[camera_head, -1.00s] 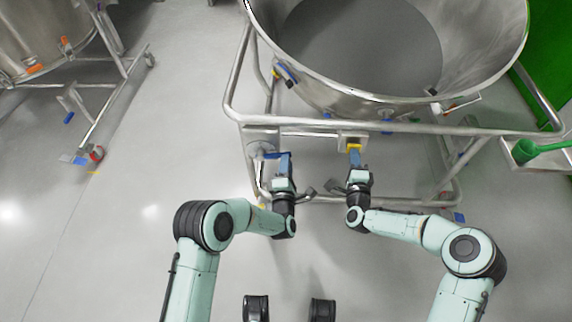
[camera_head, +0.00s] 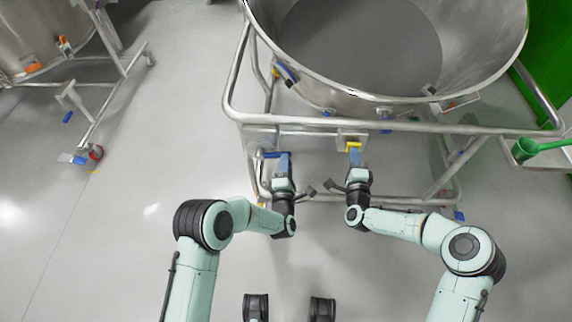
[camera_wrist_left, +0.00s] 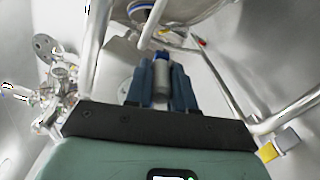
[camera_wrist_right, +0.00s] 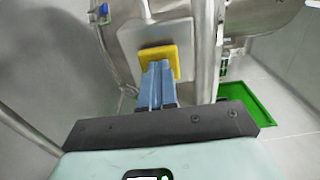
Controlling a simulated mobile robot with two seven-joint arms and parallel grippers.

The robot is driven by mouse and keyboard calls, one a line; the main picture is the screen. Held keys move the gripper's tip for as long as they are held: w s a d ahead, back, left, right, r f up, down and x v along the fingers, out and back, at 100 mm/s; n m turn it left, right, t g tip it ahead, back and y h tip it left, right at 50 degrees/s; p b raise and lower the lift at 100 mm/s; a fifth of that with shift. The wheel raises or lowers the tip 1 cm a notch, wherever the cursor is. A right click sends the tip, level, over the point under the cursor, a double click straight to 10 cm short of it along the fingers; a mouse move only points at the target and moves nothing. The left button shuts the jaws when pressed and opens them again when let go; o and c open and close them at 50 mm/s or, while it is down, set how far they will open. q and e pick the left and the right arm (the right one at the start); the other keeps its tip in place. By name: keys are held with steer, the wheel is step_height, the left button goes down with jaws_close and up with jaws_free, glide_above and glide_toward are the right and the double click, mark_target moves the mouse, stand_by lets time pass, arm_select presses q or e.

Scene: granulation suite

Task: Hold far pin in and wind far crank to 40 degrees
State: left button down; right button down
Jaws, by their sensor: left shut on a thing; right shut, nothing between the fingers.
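The crank (camera_head: 270,155) is on the left part of the steel frame below the bin. My left gripper (camera_head: 284,158) is shut on its handle, a grey cylinder with a blue end (camera_wrist_left: 161,78) between the fingers in the left wrist view. The yellow pin plate (camera_head: 353,146) sits on a bracket right of the crank. My right gripper (camera_head: 355,158) is shut and empty. In the right wrist view its fingertips (camera_wrist_right: 157,72) are at the yellow plate (camera_wrist_right: 172,54) and look to be touching it. The fingertips hide the plate's middle, so the pin's depth cannot be told.
The round steel bin (camera_head: 460,85) stands in a tubular frame (camera_head: 232,75) above both grippers. A green scoop in a holder (camera_head: 525,150) hangs at the right. Another bin frame (camera_head: 105,105) stands at the upper left. The floor (camera_head: 110,230) at the left is clear.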

arm_select(q)
steer(key=shift+a+r, duration=0.1)
steer(key=shift+a, duration=0.05)
arm_select(e)
steer(key=shift+s+d, duration=0.1)
arm_select(q)
steer(key=shift+w+r, duration=0.1)
arm_select(e)
steer(key=s, duration=0.8)
steer(key=shift+w, duration=0.1)
stand_by(0.3)
arm_select(q)
steer(key=c, duration=0.8)
jaws_free()
steer(key=shift+o, duration=0.2)
steer(key=shift+s, duration=0.45)
steer(key=s, duration=0.9)
steer(key=shift+s, duration=0.15)
